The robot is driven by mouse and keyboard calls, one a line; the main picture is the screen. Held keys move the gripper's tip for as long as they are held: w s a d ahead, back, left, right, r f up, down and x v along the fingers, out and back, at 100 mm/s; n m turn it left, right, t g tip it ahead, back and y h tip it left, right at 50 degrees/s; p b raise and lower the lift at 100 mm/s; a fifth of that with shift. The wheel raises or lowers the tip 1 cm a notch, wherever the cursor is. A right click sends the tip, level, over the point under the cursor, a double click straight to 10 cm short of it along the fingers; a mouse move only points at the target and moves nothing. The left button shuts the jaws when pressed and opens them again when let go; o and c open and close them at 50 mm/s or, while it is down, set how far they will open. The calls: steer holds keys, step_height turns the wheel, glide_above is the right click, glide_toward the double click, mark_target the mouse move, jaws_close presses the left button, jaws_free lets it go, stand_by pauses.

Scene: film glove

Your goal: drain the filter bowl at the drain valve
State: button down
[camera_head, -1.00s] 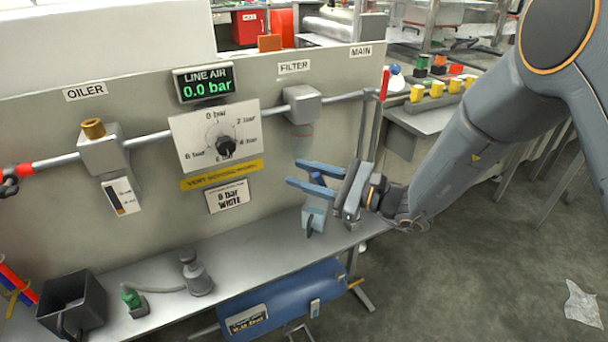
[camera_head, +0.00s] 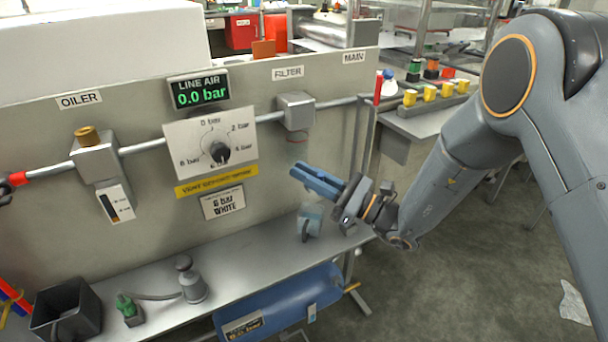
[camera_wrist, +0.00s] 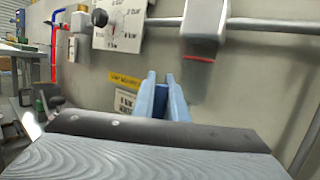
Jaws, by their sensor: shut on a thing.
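The filter (camera_head: 296,110) is a grey block on the air pipe. Its clear bowl (camera_head: 297,147) hangs below, and in the wrist view the bowl (camera_wrist: 198,80) with a red line is right of my fingers. My gripper (camera_head: 305,175) has its blue fingers close together just below the bowl. In the wrist view, the fingers (camera_wrist: 160,85) point at the panel. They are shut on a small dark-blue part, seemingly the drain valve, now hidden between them. A light-blue jug (camera_head: 310,219) stands on the bench below. The line air display (camera_head: 199,90) reads 0.0 bar.
A regulator dial (camera_head: 211,147) and the oiler (camera_head: 97,158) are left on the panel. A blue tank (camera_head: 275,305) lies below. The bench between bottle and jug is clear.

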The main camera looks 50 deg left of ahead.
steer(key=c, duration=1.8)
jaws_free()
steer(key=shift+o, duration=0.2)
steer(key=v, duration=0.7)
steer(key=shift+d+b, duration=0.3)
steer(key=shift+w, duration=0.2)
